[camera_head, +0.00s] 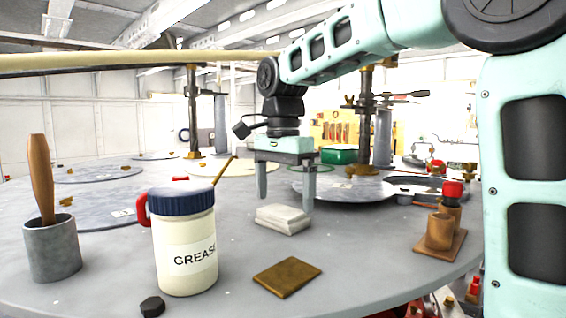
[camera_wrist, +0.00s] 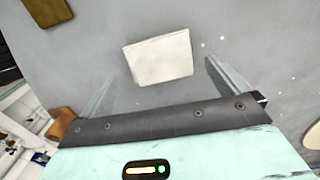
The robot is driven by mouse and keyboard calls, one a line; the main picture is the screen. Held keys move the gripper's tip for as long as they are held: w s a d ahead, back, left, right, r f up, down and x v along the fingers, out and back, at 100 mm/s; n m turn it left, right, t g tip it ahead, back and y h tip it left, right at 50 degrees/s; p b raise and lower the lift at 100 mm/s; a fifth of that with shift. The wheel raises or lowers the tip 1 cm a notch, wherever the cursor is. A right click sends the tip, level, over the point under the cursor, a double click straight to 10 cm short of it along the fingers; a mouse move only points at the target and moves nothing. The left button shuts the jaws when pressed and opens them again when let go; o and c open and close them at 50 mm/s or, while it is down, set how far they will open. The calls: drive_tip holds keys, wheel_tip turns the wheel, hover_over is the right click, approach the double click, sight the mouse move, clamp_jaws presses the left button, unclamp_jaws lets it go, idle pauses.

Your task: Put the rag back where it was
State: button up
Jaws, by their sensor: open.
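The rag looks like a folded white cloth (camera_head: 283,219) lying flat on the grey deck. It also shows in the wrist view (camera_wrist: 159,57), ahead of the fingers and roughly between their lines. My gripper (camera_head: 286,204) is open and empty, pointing down above and around the cloth. In the wrist view its two fingers (camera_wrist: 158,84) stand apart on either side, with no visible contact with the cloth. A flat brown-gold pad (camera_head: 287,277) lies on the deck in front of the cloth; it also shows at the wrist view's upper left (camera_wrist: 48,12).
A grease jar (camera_head: 185,250) with a blue lid and red handle stands left of the cloth. A grey cup (camera_head: 52,250) holds a wooden-handled tool. A black nut (camera_head: 153,306) lies in front. A copper holder (camera_head: 440,240) stands right. Round plates and posts are behind.

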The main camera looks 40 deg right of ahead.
sight(283, 211)
wheel_tip(283, 211, up, 8)
drive_tip(key=shift+r+b, duration=0.25)
drive_tip(key=shift+b, duration=0.1)
idle(0.5)
